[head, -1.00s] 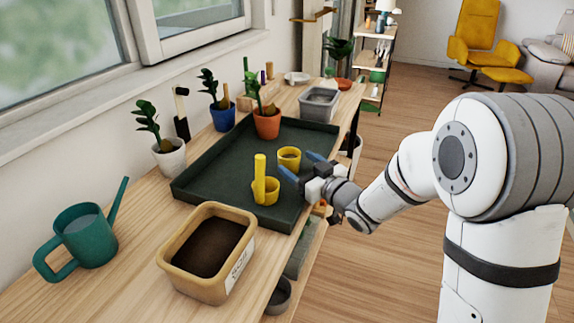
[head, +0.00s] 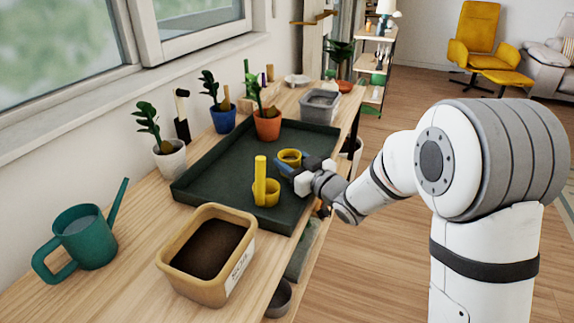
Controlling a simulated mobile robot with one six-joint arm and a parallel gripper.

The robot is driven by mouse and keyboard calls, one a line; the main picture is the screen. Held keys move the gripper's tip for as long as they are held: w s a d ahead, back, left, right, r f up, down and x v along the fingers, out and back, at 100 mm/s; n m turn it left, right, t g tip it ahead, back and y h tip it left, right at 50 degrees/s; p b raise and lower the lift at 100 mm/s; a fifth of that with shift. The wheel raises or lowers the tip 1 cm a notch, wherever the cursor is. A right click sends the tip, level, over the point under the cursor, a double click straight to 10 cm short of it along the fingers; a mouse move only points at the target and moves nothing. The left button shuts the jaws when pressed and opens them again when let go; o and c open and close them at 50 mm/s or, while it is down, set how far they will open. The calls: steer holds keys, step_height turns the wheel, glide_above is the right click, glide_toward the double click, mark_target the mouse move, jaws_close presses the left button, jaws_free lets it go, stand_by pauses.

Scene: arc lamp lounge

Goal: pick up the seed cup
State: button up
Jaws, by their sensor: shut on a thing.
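The seed cup (head: 290,154) is a small yellow cup with a darker inside, in the right part of the dark green tray in the head view. My gripper (head: 293,166) reaches in from the right and is shut on the seed cup, with its blue fingers at the cup's sides. The fingers hide part of the cup's lower wall. The cup is upright, and I see no clear gap under it. A second yellow cup-like piece (head: 266,198) with a tall yellow post stands in the tray, nearer and to the left, apart from my gripper.
The green tray (head: 222,172) has a raised rim. A terracotta pot (head: 267,126) with a plant stands in its far part. A tan soil tub (head: 206,285) and a teal watering can (head: 88,241) stand nearer. A grey bin (head: 320,104) is behind. The tray's middle is clear.

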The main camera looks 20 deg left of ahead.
steer(key=shift+c, duration=1)
